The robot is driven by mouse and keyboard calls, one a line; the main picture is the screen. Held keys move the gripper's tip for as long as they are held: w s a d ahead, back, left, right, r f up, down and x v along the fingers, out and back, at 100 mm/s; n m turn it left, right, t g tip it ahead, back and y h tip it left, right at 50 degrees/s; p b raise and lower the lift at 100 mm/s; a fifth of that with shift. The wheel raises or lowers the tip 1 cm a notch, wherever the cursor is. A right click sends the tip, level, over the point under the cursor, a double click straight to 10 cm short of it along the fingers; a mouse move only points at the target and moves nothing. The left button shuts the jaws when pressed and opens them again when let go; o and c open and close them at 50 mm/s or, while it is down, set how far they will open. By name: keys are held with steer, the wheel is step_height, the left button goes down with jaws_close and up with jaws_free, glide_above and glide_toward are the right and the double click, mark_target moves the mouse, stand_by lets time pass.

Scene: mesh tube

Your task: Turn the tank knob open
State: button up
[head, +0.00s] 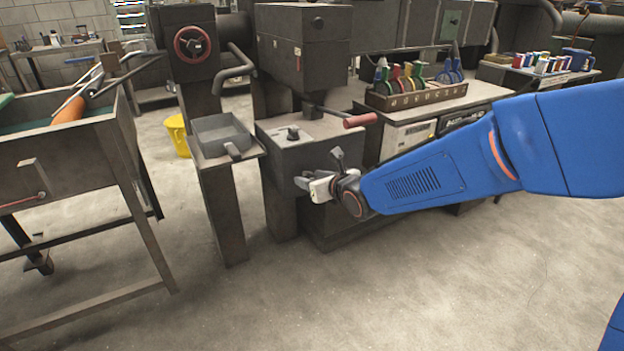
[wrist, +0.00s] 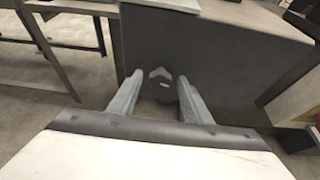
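A small dark knob (head: 293,132) sits on a light plate on top of the grey metal box (head: 275,165) in the middle of the head view. I cannot tell for sure that it is the tank knob. My gripper (head: 318,176) is in front of this box, below and to the right of the knob, and apart from it. In the wrist view my gripper (wrist: 157,102) has its two fingers spread with nothing held between them. Beyond the fingertips is the box's dark front face, with a small pale arrow-like shape (wrist: 160,73) on it. The knob is not clearly visible there.
A red-handled lever (head: 360,120) sticks out above the box. A post with a grey tray (head: 222,134) and a red handwheel (head: 192,44) stand to the left. A metal trough table (head: 60,150) is at far left. The floor (head: 400,290) in front is clear.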

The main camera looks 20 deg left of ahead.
steer(key=v, duration=1.7)
steer(key=shift+r, duration=0.2)
steer(key=shift+s+d, duration=0.15)
